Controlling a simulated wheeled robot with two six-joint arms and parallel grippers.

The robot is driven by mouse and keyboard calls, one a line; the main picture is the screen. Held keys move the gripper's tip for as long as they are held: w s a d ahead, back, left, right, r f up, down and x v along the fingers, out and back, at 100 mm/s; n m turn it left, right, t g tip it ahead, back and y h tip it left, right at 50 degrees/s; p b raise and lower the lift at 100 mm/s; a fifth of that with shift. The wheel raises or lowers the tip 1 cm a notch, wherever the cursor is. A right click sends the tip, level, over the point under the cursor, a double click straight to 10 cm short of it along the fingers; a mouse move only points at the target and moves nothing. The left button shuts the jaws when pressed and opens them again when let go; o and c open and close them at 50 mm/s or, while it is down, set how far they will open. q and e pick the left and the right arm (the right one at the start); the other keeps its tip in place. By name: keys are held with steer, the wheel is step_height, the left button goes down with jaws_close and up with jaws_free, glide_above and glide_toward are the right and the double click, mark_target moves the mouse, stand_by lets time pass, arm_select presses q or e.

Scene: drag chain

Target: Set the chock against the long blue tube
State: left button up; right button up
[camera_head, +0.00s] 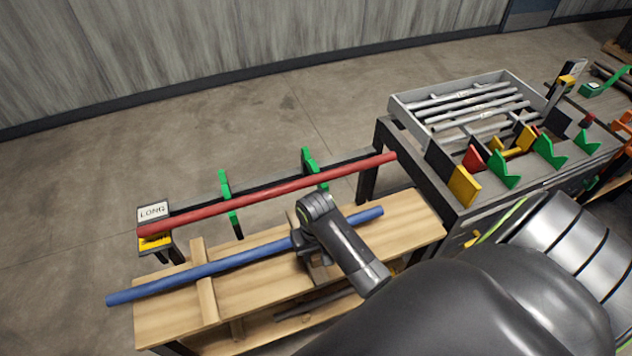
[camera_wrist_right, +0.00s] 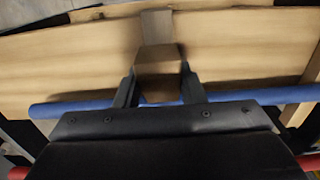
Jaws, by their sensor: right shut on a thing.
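The long blue tube (camera_head: 225,262) lies across the wooden bench, over its cross slats, with its left end past the bench edge. It also shows in the right wrist view (camera_wrist_right: 75,107). My right gripper (camera_head: 303,240) is down over the tube at the right half of the bench. In the wrist view its two fingers (camera_wrist_right: 158,92) are shut on a brown wooden block, which looks like the chock (camera_wrist_right: 160,62). The block is close beside the tube; I cannot tell if they touch. My left gripper is not in view.
A red tube (camera_head: 270,191) lies on a rack with green brackets (camera_head: 309,168) behind the bench, by a LONG sign (camera_head: 153,212). A wooden slat (camera_head: 204,280) crosses the bench at left. A tray of grey tubes (camera_head: 405,112) and coloured chocks (camera_head: 464,186) stand at right.

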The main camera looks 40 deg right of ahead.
mark_target(315, 256)
steer(key=shift+w+f+b, duration=0.2)
steer(key=shift+f+b, duration=0.55)
steer(key=shift+f, duration=0.9)
steer(key=shift+w+d+f+b, duration=0.3)
steer(key=shift+w+f+b, duration=0.4)
steer(key=shift+w, duration=0.25)
steer(key=shift+f, duration=0.1)
steer(key=o, duration=1)
steer(key=shift+o, duration=0.2)
